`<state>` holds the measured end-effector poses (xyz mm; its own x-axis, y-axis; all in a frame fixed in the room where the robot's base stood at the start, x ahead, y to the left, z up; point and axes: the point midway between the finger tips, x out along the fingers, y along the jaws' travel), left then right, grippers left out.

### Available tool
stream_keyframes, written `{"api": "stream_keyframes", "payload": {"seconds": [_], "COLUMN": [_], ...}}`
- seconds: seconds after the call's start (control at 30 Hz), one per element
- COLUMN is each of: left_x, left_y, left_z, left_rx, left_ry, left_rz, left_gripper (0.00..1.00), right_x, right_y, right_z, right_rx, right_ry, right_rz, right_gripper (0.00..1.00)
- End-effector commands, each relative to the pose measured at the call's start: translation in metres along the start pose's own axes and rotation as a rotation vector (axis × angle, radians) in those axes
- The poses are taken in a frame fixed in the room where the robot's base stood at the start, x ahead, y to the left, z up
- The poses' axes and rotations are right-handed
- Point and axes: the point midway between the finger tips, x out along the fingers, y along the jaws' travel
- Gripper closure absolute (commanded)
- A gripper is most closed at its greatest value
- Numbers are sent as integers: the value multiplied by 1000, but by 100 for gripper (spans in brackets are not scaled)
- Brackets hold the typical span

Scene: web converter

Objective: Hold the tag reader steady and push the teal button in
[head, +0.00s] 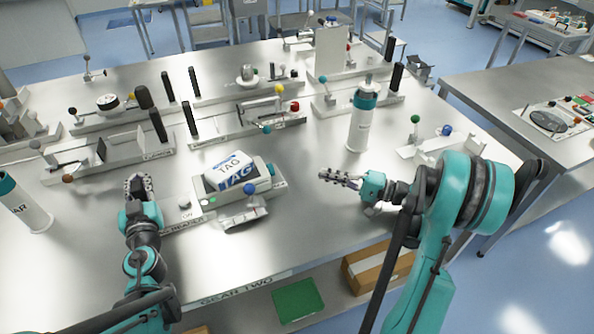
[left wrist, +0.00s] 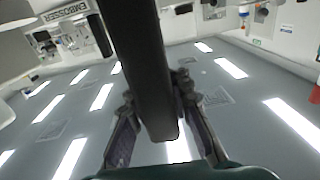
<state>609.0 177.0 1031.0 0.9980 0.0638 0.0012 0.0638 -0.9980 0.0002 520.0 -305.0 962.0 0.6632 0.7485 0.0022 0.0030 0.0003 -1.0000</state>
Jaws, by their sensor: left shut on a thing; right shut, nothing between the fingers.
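The tag reader (head: 262,189) is a pale grey box on the metal table, with a white and blue TAG roll (head: 228,168) on top. A small teal part, seemingly the teal button (head: 271,169), shows at its right end. My left gripper (head: 138,184) is left of the reader. In the left wrist view its fingers (left wrist: 160,135) are shut on a dark bar (left wrist: 145,65); I cannot tell whether the bar joins the reader. My right gripper (head: 326,177) is shut and empty, to the right of the reader and apart from it.
A blue-knobbed lever (head: 250,188) stands at the reader's front. A white and teal bottle (head: 361,122) stands behind my right gripper. Several stations with black posts fill the back. Another teal-topped bottle (head: 28,210) is at the left. The tabletop between reader and right gripper is clear.

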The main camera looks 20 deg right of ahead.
Motion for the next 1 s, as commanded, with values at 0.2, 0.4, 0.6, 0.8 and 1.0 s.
{"api": "stream_keyframes", "payload": {"seconds": [0.2, 0.4, 0.6, 0.8, 1.0], "left_x": [-1, -1, -1, -1, 0], "left_y": [2, 2, 2, 2, 1], "left_z": [1, 1, 1, -3, -6], "left_rx": [-1, -1, -1, -1, -2], "left_ry": [0, 0, 0, 0, 0], "left_rz": [5, 5, 5, 4, 2], "left_gripper": [100, 100, 100, 100, 100], "right_x": [-6, -6, -6, -6, -6], "right_y": [1, 1, 0, -2, -4], "right_z": [0, 0, 0, 0, 0], "right_rx": [0, 0, 0, 0, 0], "right_ry": [-1, -1, 0, 0, 0], "right_rz": [0, 0, 0, 0, 0], "right_gripper": [100, 100, 100, 100, 100]}}
